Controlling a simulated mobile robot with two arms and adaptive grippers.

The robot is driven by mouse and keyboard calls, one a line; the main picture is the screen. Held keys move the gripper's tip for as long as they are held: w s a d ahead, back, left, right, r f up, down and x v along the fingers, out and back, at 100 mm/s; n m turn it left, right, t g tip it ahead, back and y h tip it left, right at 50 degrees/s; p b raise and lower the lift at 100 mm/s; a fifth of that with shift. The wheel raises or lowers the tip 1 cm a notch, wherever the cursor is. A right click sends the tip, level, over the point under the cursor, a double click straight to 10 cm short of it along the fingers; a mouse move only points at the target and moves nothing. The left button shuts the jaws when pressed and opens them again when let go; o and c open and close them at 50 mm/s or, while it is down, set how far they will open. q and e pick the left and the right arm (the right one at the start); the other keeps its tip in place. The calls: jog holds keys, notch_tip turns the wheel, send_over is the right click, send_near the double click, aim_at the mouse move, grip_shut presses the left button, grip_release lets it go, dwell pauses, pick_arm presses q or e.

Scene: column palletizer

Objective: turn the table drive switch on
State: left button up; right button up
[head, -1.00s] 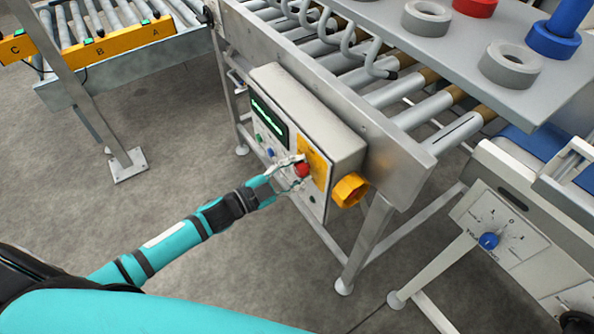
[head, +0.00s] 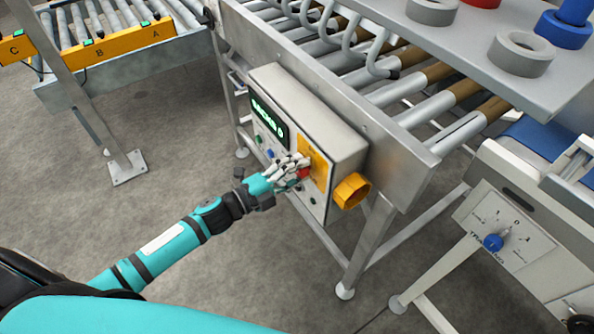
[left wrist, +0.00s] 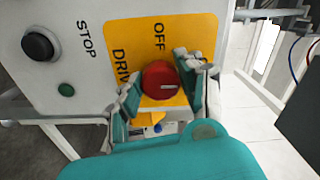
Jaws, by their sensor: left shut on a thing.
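The red round switch knob (left wrist: 160,80) sits on a yellow plate (left wrist: 122,40) with the words OFF and DRIV… showing in the left wrist view. A short white mark is on the knob's face, pointing right in that view. The knob partly shows in the head view (head: 304,173) on the front of the control box (head: 320,135). My left gripper (head: 292,168) is shut on the knob, with one finger on each side in the left wrist view (left wrist: 160,84). The fingers and palm hide part of the plate's lettering. My right gripper is out of view.
A black STOP button (left wrist: 38,46) is beside the plate. A separate blue dial (head: 493,242) is at right. Rollers and a plate with rings (head: 521,54) are above.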

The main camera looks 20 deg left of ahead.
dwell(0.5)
pick_arm(q)
jog(key=o, duration=1.2)
jog(key=shift+c, duration=0.2)
jog(key=shift+s+a, duration=0.1)
jog(key=v, duration=1.2)
